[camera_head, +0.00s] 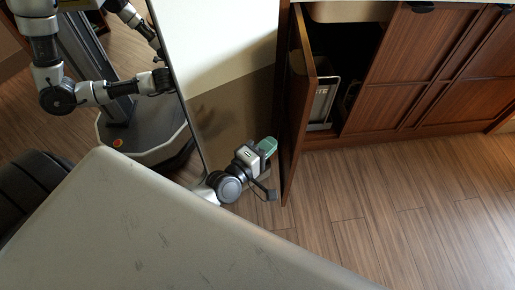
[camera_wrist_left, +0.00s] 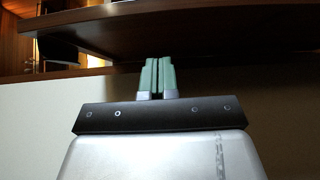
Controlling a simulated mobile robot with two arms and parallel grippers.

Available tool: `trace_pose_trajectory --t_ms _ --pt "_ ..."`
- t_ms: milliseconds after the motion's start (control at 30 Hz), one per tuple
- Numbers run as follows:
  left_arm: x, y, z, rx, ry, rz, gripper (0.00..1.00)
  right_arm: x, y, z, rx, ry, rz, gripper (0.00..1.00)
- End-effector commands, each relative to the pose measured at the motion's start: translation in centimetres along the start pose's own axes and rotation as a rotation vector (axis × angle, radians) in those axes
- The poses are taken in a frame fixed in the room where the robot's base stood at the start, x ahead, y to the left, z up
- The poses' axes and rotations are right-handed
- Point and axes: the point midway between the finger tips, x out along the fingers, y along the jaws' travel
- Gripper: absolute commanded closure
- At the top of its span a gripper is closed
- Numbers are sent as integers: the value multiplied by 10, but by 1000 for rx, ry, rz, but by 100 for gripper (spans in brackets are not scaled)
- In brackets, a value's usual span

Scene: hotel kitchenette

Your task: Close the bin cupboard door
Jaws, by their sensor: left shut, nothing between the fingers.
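The bin cupboard door (camera_head: 298,105) is a reddish-brown wooden panel. It stands wide open in the head view, swung out toward the camera from the cupboard's left side. A light bin (camera_head: 322,102) with dark lettering shows inside the opening. My left gripper (camera_head: 267,147) has green fingers, which are shut and empty. It is low, just left of the door, near its outer face; I cannot tell whether it touches. In the left wrist view, the closed fingertips (camera_wrist_left: 157,75) point up toward a dark brown panel (camera_wrist_left: 190,28). My right gripper is not directly in view.
Closed wooden cupboard fronts (camera_head: 420,60) stand right of the opening under a pale counter. Bare wood floor (camera_head: 400,205) lies in front.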

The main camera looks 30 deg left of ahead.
Motion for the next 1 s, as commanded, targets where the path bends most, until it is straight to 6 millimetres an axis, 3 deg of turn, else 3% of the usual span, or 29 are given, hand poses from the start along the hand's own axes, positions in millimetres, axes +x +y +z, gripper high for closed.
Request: trace_pose_trajectory --t_ms 100,333,1000 --pt "26 1 0 0 1 3 100 0 0 0 0 1 0 100" --pt "46 0 23 0 1 0 100 3 0 10 -1 -6 -1 100" --pt "51 0 30 0 16 -1 100 2 -1 14 -2 -2 -2 100"
